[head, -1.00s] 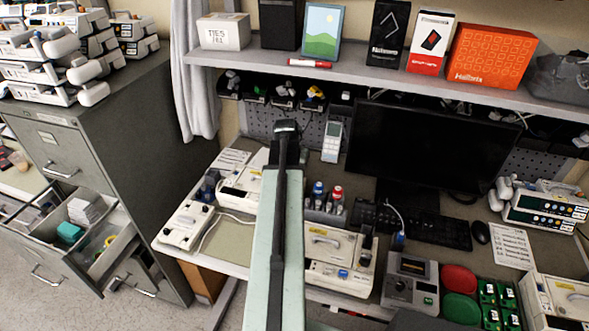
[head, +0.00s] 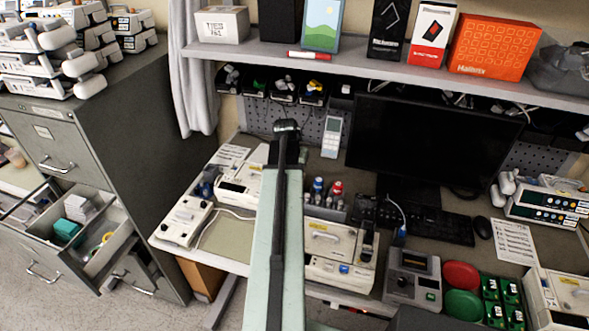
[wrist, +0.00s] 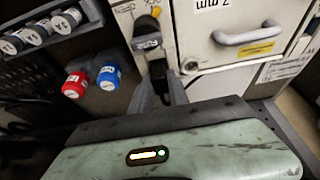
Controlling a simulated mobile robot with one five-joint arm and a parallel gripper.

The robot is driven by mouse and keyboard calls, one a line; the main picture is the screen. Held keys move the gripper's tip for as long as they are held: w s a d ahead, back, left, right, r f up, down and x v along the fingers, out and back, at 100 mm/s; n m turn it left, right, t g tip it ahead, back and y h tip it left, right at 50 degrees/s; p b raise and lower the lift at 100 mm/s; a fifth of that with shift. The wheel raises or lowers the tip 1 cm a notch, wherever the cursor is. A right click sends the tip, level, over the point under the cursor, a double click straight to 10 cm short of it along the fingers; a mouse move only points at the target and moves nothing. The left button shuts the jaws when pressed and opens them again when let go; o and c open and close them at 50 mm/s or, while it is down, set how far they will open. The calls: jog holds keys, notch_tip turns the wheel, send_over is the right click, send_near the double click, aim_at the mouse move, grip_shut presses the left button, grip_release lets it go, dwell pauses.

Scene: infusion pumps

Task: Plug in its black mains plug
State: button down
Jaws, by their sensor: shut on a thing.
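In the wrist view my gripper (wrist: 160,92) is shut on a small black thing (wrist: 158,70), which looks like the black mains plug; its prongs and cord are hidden. Just beyond it stands a cream pump unit (wrist: 205,50) with a grey handle. A black fitting with a pale label (wrist: 147,32) sits at the unit's edge, ahead of the fingertips. I cannot tell whether the plug touches anything. In the head view my arm hides my gripper and the plug. That view shows a cream pump unit (head: 340,262) right of my arm. No mains socket is clearly visible.
Blue and red-capped bottles (wrist: 92,80) stand left of the gripper. Another cream device (head: 183,222) lies on the bench's left. A monitor (head: 430,150), keyboard and grey device (head: 412,277) are to the right. A shelf (head: 390,72) spans above. A drawer (head: 75,235) stands open at left.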

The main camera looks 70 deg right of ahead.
jog(key=shift+f, duration=0.35)
dwell(0.4)
jog(key=c, duration=1.2)
grip_release()
notch_tip(320, 180, up, 7)
jog(key=p, duration=0.7)
jog(key=shift+r, duration=0.2)
jog(key=shift+f, duration=0.15)
